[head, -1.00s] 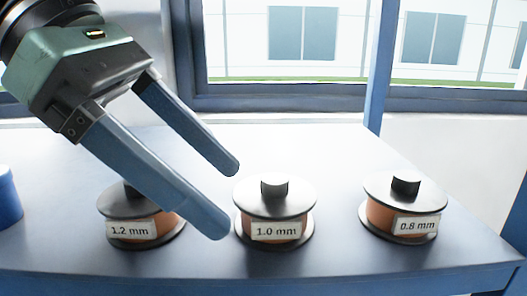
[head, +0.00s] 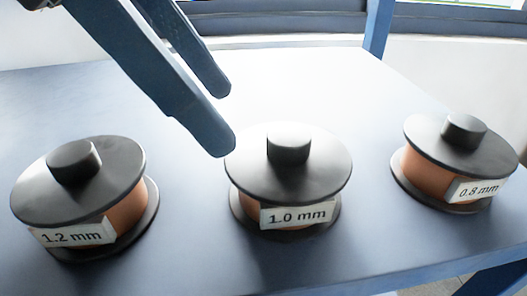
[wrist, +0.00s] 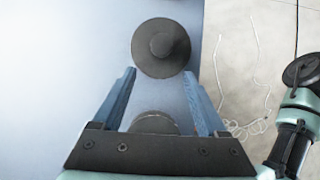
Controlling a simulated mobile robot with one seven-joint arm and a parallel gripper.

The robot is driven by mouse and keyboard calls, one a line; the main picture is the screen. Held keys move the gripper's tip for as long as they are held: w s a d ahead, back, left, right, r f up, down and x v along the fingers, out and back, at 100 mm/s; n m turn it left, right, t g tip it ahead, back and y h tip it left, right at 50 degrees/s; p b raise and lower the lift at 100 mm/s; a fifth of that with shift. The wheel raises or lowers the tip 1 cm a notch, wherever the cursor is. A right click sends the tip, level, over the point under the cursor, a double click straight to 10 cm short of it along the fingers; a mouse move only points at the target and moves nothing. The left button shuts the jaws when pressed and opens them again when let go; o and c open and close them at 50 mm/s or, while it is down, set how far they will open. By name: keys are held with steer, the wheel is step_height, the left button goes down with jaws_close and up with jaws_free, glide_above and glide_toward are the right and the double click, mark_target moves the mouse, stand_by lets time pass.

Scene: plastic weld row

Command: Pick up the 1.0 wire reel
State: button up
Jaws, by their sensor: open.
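The 1.0 mm wire reel (head: 316,180) stands upright on the blue table, with a dark top disc, a central knob, copper-coloured wire and a white label. My gripper (head: 224,120) is open and empty, its blue fingers pointing down to the right. In the head view its tips show just up and left of this reel. In the wrist view, my gripper (wrist: 160,73) has a round dark reel (wrist: 161,47) just past its fingertips, apparently the 1.0 one. Another reel (wrist: 155,123) shows between the fingers, partly hidden by the gripper body. No labels show there.
The 1.2 mm reel (head: 115,165) stands to the left and the 0.8 mm reel (head: 425,135) to the right, with gaps between. The table (head: 350,85) is clear behind them. White cable (wrist: 255,80) lies on the floor beyond the table edge.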

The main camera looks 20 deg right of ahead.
mark_target(290, 135)
steer(key=shift+s+d, duration=0.2)
steer(key=shift+d, duration=0.35)
steer(key=d+f, duration=0.1)
steer(key=s+d+f+p, duration=0.1)
steer(key=d, duration=0.1)
steer(key=shift+d, duration=0.15)
steer(key=shift+f, duration=0.3)
steer(key=shift+d, duration=0.1)
jaws_close()
steer(key=shift+r, duration=0.1)
stand_by(0.5)
